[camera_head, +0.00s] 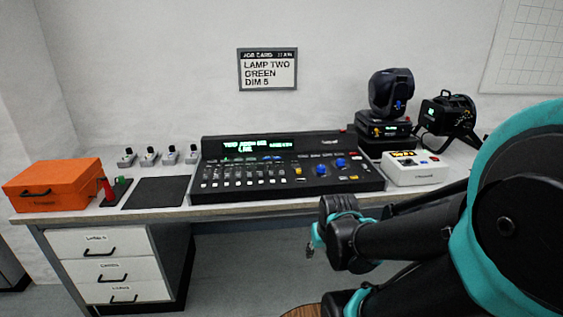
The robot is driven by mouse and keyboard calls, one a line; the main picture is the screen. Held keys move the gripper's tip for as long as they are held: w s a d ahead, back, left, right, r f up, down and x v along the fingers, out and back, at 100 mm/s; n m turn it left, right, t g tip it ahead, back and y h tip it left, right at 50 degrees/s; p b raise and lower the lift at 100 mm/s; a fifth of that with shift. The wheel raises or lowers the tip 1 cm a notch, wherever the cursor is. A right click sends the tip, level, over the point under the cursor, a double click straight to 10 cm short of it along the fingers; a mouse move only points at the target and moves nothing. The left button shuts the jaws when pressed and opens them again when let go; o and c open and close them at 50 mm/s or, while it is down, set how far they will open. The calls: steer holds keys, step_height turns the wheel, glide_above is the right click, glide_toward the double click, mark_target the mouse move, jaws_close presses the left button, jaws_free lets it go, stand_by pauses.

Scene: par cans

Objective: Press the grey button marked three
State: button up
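A black lighting console (284,192) with faders, small keys, blue knobs and a lit green display stands in the middle of the desk. A white box (416,177) with a dark-and-yellow strip and a few small coloured buttons stands to its right. I cannot make out a grey button marked three on either; the markings are too small to read. My arm reaches in from the right, in front of the desk. The wrist end, where my gripper (316,240) seems to be, is below the console's front edge, apart from it. Its fingers are not clear.
An orange case (52,186) and a dark mat (157,192) lie on the left of the desk. A moving-head lamp (390,95) and another black lamp (447,115) stand at the back right. A job card (267,69) hangs on the wall. White drawers (108,264) are below left.

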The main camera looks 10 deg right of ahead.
steer(key=shift+c, duration=0.4)
jaws_close()
stand_by(1.4)
